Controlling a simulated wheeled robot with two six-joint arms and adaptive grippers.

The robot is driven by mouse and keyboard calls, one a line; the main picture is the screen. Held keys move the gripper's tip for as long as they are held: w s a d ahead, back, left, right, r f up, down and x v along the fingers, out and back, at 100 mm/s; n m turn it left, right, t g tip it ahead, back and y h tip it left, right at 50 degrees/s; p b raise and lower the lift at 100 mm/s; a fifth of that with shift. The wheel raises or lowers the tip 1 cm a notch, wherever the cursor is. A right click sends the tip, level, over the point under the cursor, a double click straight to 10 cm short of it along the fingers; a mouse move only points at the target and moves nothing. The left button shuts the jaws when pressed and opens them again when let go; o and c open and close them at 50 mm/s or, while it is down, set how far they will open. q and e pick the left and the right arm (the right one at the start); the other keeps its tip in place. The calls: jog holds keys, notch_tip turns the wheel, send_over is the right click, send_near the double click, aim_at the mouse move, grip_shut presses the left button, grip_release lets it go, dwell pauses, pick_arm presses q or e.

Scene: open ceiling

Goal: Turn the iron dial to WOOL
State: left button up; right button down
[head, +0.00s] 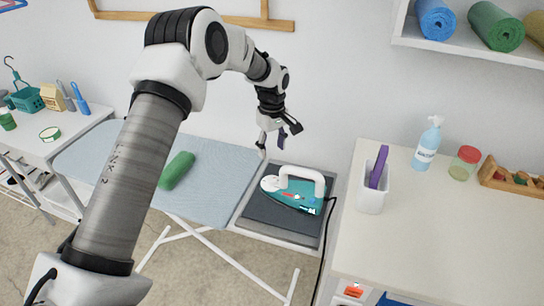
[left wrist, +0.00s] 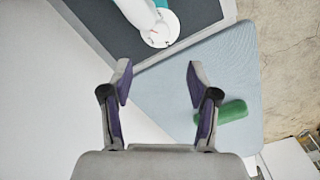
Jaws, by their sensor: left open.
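The teal and white iron (head: 301,198) lies on a dark rest pad (head: 265,214) at the right end of the ironing board, its white handle up. A round white dial (head: 270,184) sits at the iron's left end. In the left wrist view the dial (left wrist: 160,31) shows at the top with a small red mark; I cannot read its lettering. My left gripper (head: 273,147) is open and empty, above and behind the iron, apart from it. In the wrist view its fingertips (left wrist: 159,78) are spread below the dial. My right gripper is not seen.
A green rolled cloth (head: 177,170) lies on the pale blue ironing board (head: 222,165). A black cord runs from the iron past the white table (head: 440,235) at right. A white cup (head: 371,200), spray bottle (head: 426,145) and jar (head: 464,163) stand there. The wall is close behind.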

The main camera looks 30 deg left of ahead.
pick_arm(q)
jog(key=m, duration=0.6)
jog(key=m+b, duration=0.8)
jog(key=m, duration=1.4)
send_over(272, 178)
notch_tip(272, 178, down, 4)
jog(key=shift+f, duration=0.25)
jog(key=shift+w+f, duration=0.1)
jog(key=shift+w, duration=0.05)
notch_tip(272, 178, down, 6)
jog(key=shift+f+p, duration=0.25)
jog(key=shift+p, duration=0.4)
jog(key=shift+f, duration=0.4)
jog(key=shift+s+r, duration=0.1)
jog(key=shift+s, duration=0.1)
jog(key=shift+c, duration=1.1)
grip_shut()
jog(key=shift+r+n+p, duration=0.15)
jog(key=shift+n+p, duration=0.35)
jog(key=shift+f, duration=0.2)
jog(key=shift+o, duration=1.1)
grip_release()
jog(key=shift+w, duration=0.1)
